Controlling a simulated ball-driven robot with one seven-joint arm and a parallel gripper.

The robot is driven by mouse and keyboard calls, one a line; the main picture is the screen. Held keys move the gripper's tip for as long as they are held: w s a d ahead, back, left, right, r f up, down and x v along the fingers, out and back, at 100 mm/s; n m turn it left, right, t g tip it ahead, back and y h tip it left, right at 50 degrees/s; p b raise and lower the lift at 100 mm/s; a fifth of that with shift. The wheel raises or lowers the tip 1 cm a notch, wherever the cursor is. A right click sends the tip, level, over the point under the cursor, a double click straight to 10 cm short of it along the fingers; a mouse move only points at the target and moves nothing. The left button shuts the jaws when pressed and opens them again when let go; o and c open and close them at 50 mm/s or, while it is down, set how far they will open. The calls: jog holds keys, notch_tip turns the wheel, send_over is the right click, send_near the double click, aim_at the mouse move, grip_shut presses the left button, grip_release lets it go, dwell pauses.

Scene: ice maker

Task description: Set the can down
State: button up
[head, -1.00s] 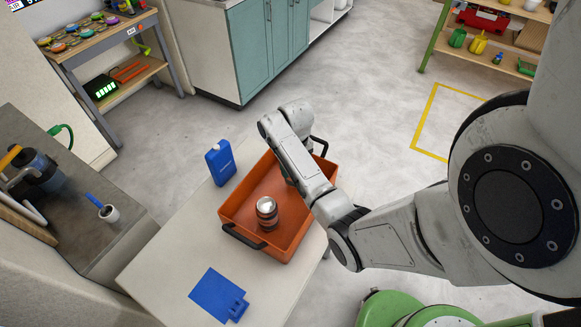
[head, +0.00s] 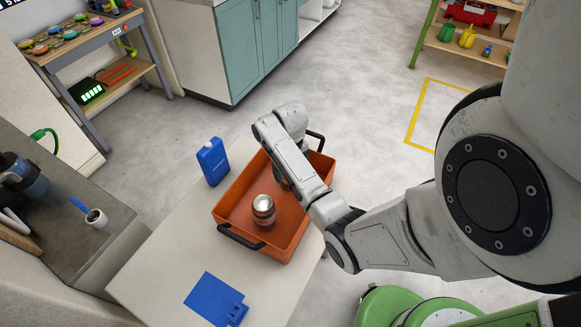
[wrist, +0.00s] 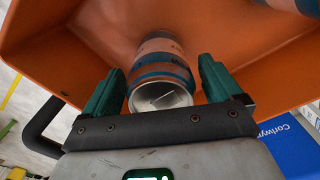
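A can with a silver end and brown and blue bands (wrist: 160,75) stands between the green fingers of my gripper (wrist: 162,78) in the wrist view. Its silver end faces the camera. Narrow gaps seem to show beside the fingers, but contact is unclear. My gripper is low inside the orange tray (head: 228,205); in the head view my arm mostly hides it and this can. A second can (head: 263,212) stands upright in the tray, left of and nearer than my gripper.
The tray has black handles and sits on a pale table (head: 165,265). A blue bottle-like container (head: 213,162) stands left of the tray. A blue flat piece (head: 214,300) lies in front.

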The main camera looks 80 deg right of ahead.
notch_tip(320, 180, up, 11)
jog(key=shift+r+p, duration=0.1)
jog(key=shift+p, duration=0.55)
jog(key=shift+r+p, duration=0.6)
jog(key=shift+a, duration=0.1)
